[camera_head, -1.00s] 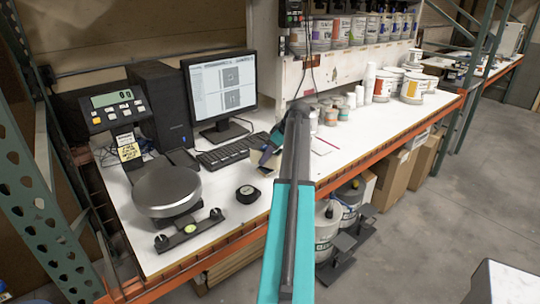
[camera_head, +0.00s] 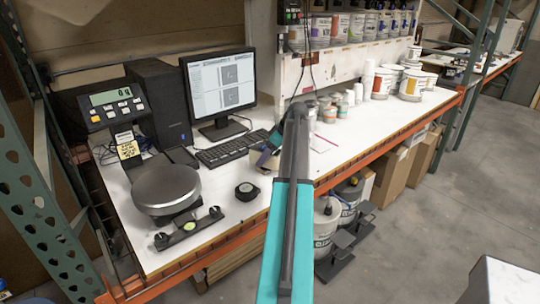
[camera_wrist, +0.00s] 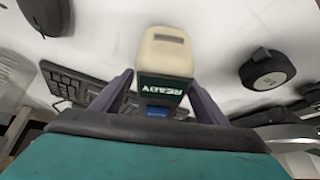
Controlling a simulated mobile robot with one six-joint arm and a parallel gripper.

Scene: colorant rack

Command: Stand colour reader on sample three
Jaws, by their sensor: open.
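The colour reader appears to be the cream device with a dark green READY display and a blue part (camera_wrist: 165,52) in the wrist view. It lies between the two purple-grey fingers of my gripper (camera_wrist: 160,84). The fingers are apart, with no clear grip on it. My arm hides part of the bench. I cannot tell which thing is sample three.
A keyboard (camera_head: 233,148) and monitor (camera_head: 219,88) stand behind to the left. A round black tape measure (camera_head: 247,191) lies in front. A scale with a round pan (camera_head: 166,188) and a level (camera_head: 189,228) are at left. Small pots (camera_head: 327,110) and tubs (camera_head: 412,86) stand at right.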

